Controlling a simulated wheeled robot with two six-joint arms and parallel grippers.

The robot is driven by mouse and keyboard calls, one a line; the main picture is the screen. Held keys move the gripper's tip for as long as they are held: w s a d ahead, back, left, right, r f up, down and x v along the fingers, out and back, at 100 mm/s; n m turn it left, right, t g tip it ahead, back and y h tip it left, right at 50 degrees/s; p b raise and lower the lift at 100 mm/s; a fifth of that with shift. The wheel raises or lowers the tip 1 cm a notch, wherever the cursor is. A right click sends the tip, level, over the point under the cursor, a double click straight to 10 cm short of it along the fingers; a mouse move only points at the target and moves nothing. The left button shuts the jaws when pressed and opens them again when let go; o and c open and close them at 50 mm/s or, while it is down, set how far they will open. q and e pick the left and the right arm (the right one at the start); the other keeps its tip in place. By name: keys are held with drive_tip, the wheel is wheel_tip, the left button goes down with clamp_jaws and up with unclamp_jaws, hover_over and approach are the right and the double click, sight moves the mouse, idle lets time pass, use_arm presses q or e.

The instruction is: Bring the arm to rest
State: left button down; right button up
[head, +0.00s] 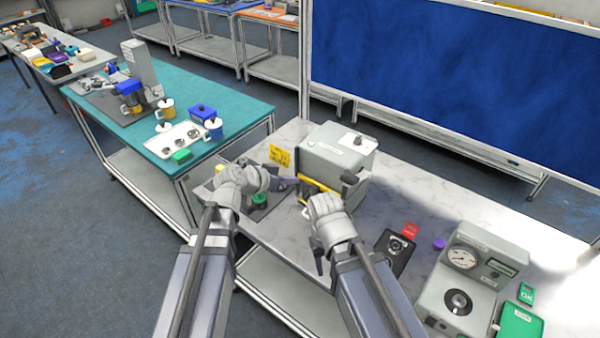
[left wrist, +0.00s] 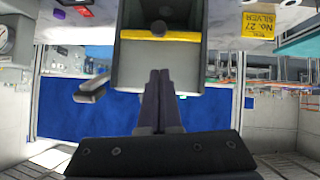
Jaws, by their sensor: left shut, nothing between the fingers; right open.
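My left gripper (head: 288,183) reaches in from the left over the marble-topped table, its fingers near the front of a grey box-shaped machine (head: 322,152) with a yellow strip. In the left wrist view its two dark fingers (left wrist: 158,88) are pressed together with nothing between them, and the machine (left wrist: 125,72) with its yellow bar is just beyond them. Whether they touch it I cannot tell. My right gripper (head: 319,261) hangs lower, at the table's front edge, open with no object seen in it; its fingers are partly hidden by the arm.
A yellow card (head: 280,155) stands by the machine's left side. Right of my right arm are a black device (head: 394,252), a red item (head: 410,230) and a grey gauge unit (head: 470,275). A teal table (head: 235,97) with mugs and a tray is at the left.

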use_arm(q)
drive_tip(key=shift+p+v, duration=0.4)
drive_tip(key=shift+v, duration=1)
drive_tip(key=shift+a+f, duration=0.1)
drive_tip(key=shift+a, duration=0.05)
drive_tip(key=s+d+f+g+y+b, duration=0.2)
drive_tip(key=s+d+f+g+b, duration=0.25)
drive_tip(key=s+f, duration=0.5)
drive_tip(key=s+a+f+n+g+y+b, duration=0.2)
drive_tip(key=s+a+f+g+y+b, duration=0.2)
drive_tip(key=s+f+y, duration=0.3)
wheel_tip(320, 180, down, 2)
drive_tip(key=s, duration=0.3)
drive_tip(key=shift+n+b, duration=0.4)
drive_tip(key=shift+f, duration=0.15)
